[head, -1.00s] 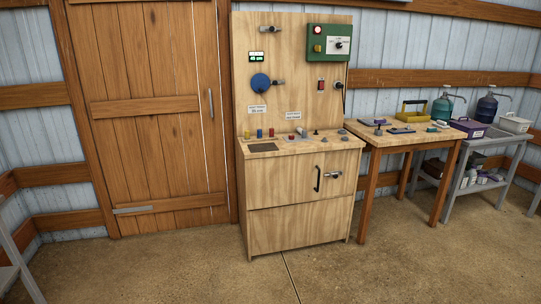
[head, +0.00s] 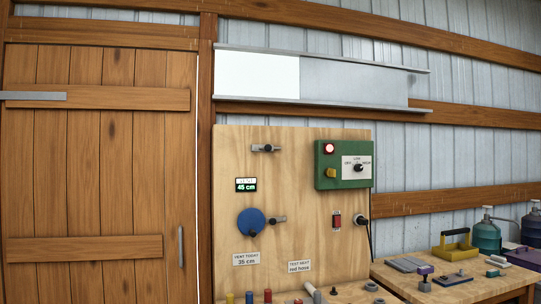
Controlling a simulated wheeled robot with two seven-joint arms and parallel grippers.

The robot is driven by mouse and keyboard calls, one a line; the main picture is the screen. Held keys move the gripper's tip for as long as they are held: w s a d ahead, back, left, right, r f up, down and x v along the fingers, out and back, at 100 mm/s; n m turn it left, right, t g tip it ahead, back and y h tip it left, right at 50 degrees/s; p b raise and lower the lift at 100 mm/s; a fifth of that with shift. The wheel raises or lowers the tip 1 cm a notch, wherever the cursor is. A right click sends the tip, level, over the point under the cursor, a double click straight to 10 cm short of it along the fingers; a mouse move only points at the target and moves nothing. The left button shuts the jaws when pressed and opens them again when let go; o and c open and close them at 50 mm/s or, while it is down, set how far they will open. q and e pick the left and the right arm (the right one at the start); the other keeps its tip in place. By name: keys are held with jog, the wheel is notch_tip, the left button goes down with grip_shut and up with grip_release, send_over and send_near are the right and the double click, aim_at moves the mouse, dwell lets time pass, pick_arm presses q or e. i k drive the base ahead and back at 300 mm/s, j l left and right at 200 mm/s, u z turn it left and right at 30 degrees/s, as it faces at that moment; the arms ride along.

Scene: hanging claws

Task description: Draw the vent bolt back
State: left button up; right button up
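A small metal bolt with a dark knob (head: 278,220) is on the plywood board, right beside the blue round wheel (head: 251,222). A second, similar bolt (head: 265,148) sits higher on the board. No label marks either as the vent bolt, and I cannot tell whether either is drawn. A display (head: 246,185) reads "VENT 45 cm"; a card (head: 246,259) below the wheel reads "VENT TODAY 35 cm". Above the board is a railed wall vent with a bright white part (head: 257,75) at left and a grey metal panel (head: 353,83) at right. Neither gripper is in view.
A green control box (head: 343,164) with a lit red lamp and a dial is at the board's upper right. A red switch (head: 336,220) and a plug (head: 361,219) are below it. A wooden side table (head: 410,285) holds tools at right. A wooden door (head: 100,200) is at left.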

aim_at(268, 148)
jog(key=i+l, duration=1.2)
jog(key=i, duration=0.2)
